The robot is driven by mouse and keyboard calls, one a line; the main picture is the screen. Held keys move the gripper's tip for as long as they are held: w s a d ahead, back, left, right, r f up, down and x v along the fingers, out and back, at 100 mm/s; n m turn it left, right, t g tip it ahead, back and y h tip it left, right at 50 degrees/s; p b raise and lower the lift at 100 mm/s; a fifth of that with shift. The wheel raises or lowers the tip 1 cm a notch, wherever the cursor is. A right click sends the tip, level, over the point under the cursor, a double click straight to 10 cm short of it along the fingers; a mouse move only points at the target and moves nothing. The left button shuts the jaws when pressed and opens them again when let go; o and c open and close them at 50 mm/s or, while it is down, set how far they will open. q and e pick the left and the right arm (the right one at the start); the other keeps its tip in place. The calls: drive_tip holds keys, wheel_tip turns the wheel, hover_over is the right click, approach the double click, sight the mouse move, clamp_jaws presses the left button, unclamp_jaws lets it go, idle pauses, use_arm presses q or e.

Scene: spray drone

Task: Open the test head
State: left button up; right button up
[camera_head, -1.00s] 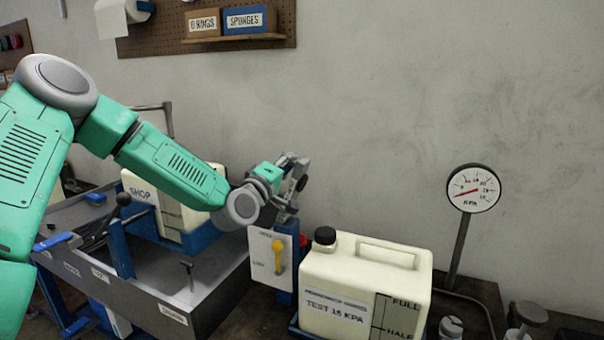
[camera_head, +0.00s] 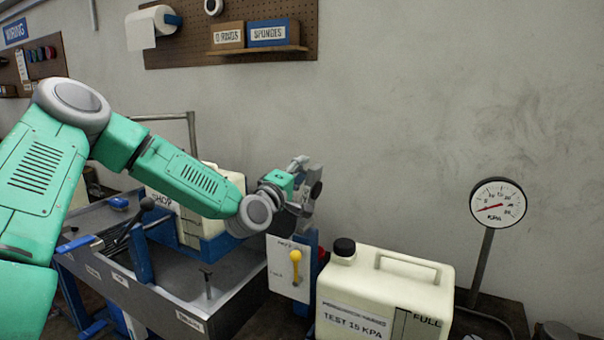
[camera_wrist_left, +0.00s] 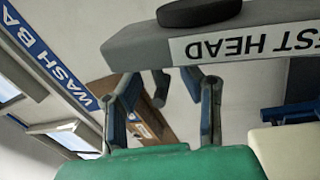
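The test head (camera_wrist_left: 245,42) is a grey bar with a white label, which reads upside down in the left wrist view. A round black knob (camera_wrist_left: 198,12) is on it. My left gripper (camera_wrist_left: 176,92) has its two fingers spread, with nothing visible between them. The bar crosses the picture just beyond the fingertips; I cannot tell whether they touch it. In the head view my left gripper (camera_head: 303,185) is above the white panel with a yellow lever (camera_head: 296,262), behind the cream test jug (camera_head: 385,300). The test head is hard to make out there. My right gripper is not in view.
A dial gauge (camera_head: 498,203) stands on a post at the right. A grey sink-like tray (camera_head: 225,285) and a cream tank in a blue holder (camera_head: 215,245) lie under my left arm.

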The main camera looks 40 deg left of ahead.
use_arm(q)
drive_tip(key=shift+f, duration=0.1)
drive_tip(key=shift+s+d+f, duration=0.1)
drive_tip(key=shift+s, duration=0.1)
drive_tip(key=v, duration=1.1)
drive_tip(key=shift+s, duration=0.3)
